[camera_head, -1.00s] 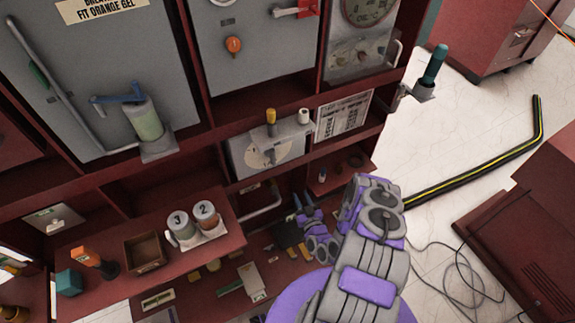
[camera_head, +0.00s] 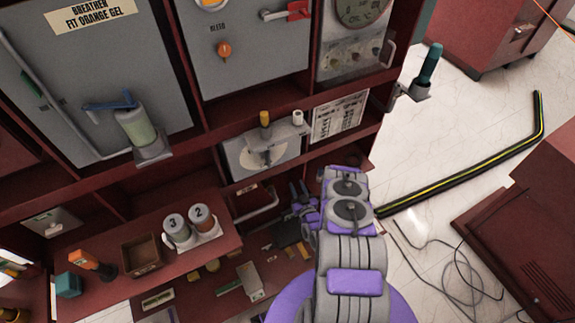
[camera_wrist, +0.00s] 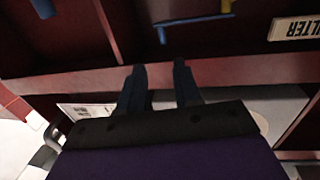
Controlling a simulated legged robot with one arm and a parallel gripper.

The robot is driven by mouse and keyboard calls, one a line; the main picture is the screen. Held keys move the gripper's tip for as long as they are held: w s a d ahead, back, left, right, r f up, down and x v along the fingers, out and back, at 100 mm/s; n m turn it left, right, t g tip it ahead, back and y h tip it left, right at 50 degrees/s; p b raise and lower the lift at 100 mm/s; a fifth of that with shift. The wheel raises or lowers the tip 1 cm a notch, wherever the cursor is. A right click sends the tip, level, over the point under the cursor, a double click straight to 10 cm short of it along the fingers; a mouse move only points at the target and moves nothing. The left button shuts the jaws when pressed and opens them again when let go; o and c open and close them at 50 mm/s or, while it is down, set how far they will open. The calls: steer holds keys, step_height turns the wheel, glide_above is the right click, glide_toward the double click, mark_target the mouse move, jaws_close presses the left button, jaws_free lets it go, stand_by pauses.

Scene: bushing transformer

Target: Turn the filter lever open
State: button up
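A label plate (camera_wrist: 292,28) reading "…ILTER", upside down and cut off, shows at the upper right in the wrist view. To its left a blue bar (camera_wrist: 188,20) with a bent-down end and a yellow piece shows at the top edge; I cannot tell whether it is the filter lever. My gripper (camera_wrist: 159,66) is open and empty, its two dark fingers apart, below the blue bar and not touching it. In the head view my gripper (camera_head: 299,187) is small, in front of the lower cabinet opening. No filter lever is clearly seen there.
The dark red cabinet shelf edge (camera_wrist: 225,72) crosses behind my fingers. In the head view, a grey panel (camera_head: 262,152) with a yellow knob sits above my gripper, and a shelf (camera_head: 215,250) with canisters (camera_head: 188,225) lies to its left. A black-yellow floor cable cover (camera_head: 470,170) lies right.

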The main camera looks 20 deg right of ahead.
steer(key=w+b, duration=0.1)
steer(key=w, duration=0.2)
steer(key=w+b, duration=0.1)
steer(key=w, duration=0.3)
steer(key=w+d+b, duration=0.1)
steer(key=w, duration=0.3)
steer(key=shift+w, duration=0.2)
steer(key=shift+w+d, duration=0.1)
steer(key=shift+w, duration=0.35)
steer(key=shift+a, duration=0.2)
steer(key=shift+c, duration=0.5)
steer(key=shift+d, duration=0.15)
jaws_close()
